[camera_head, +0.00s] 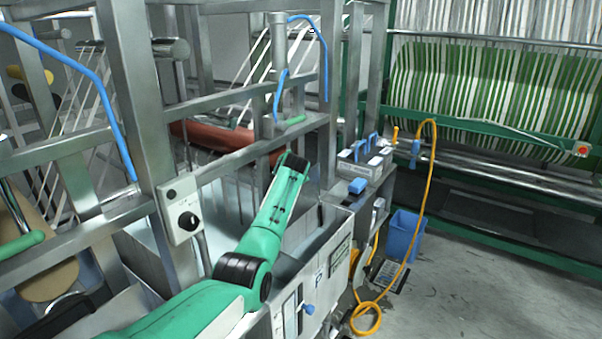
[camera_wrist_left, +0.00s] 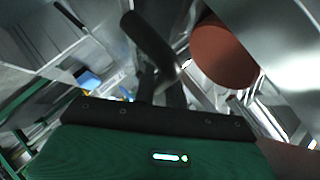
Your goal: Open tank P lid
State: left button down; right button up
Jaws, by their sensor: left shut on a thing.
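Tank P (camera_head: 318,272) is a grey metal tank at lower middle in the head view, with a "P" plate on its front. My green left arm reaches over it. My left gripper (camera_head: 291,160) is at the tank's far side, below a red-brown roller. In the left wrist view, my dark left gripper fingers (camera_wrist_left: 163,88) are shut on a thick black cylindrical handle (camera_wrist_left: 149,42). The lid is hard to make out, and I cannot tell how far it is raised. My right gripper is not in view.
A steel frame with a control box (camera_head: 182,213) stands close beside my left arm. The red-brown roller (camera_head: 212,135) lies behind the gripper and also shows in the wrist view (camera_wrist_left: 224,52). A blue bin (camera_head: 402,235) and yellow hose (camera_head: 426,200) are at right. Floor there is partly clear.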

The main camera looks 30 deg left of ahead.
pick_arm(q)
jog(key=shift+a+f, duration=0.15)
jog(key=shift+a, duration=0.55)
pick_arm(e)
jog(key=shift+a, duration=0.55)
pick_arm(q)
jog(key=c, duration=1.5)
grip_release()
jog(key=shift+o, duration=0.2)
jog(key=shift+w, duration=0.1)
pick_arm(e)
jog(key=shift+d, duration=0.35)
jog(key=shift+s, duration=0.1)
pick_arm(q)
jog(key=shift+d, duration=0.1)
